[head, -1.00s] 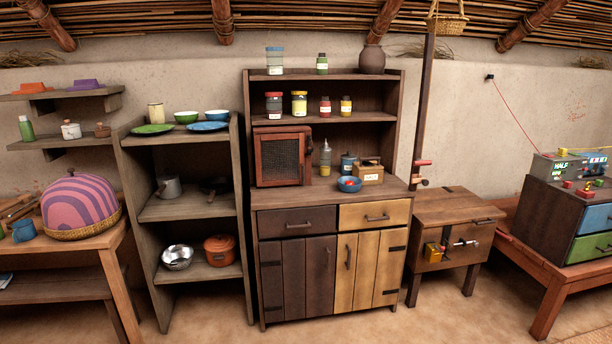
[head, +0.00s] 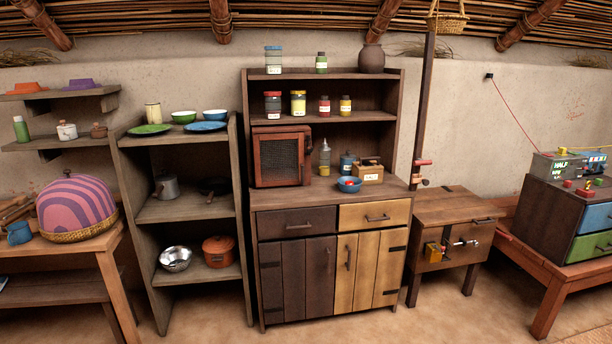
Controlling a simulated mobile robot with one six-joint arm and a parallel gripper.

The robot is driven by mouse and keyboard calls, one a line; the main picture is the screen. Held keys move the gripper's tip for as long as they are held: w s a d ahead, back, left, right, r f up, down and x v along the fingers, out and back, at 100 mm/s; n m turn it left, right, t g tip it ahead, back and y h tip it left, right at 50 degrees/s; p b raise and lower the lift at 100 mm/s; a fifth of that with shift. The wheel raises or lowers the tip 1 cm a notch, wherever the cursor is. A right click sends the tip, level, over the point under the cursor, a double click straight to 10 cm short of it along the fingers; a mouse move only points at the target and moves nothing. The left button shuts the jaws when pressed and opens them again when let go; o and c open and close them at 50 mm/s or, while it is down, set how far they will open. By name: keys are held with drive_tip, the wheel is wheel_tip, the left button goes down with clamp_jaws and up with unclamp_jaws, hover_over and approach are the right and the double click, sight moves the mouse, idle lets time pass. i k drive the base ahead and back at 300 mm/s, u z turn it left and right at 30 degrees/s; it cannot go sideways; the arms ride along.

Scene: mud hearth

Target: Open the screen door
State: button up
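The screen door (head: 280,160) is a reddish-brown wooden frame with dark mesh, on the front of a small box. It looks shut. The box stands on the left of the hutch counter (head: 300,197), under the hutch's lower shelf. A small knob or latch seems to sit near the door's right edge, too small to make out. My gripper is not in view.
On the counter right of the box stand a squeeze bottle (head: 325,158), a blue bowl (head: 349,184), a blue jar (head: 346,163) and a wooden box (head: 369,172). An open shelf (head: 180,210) stands left, a low wooden chest (head: 452,210) right. Bare floor shows in front.

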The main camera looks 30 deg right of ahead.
sight(300, 136)
drive_tip(key=u, duration=0.05)
drive_tip(key=i, duration=1)
drive_tip(key=z, duration=0.05)
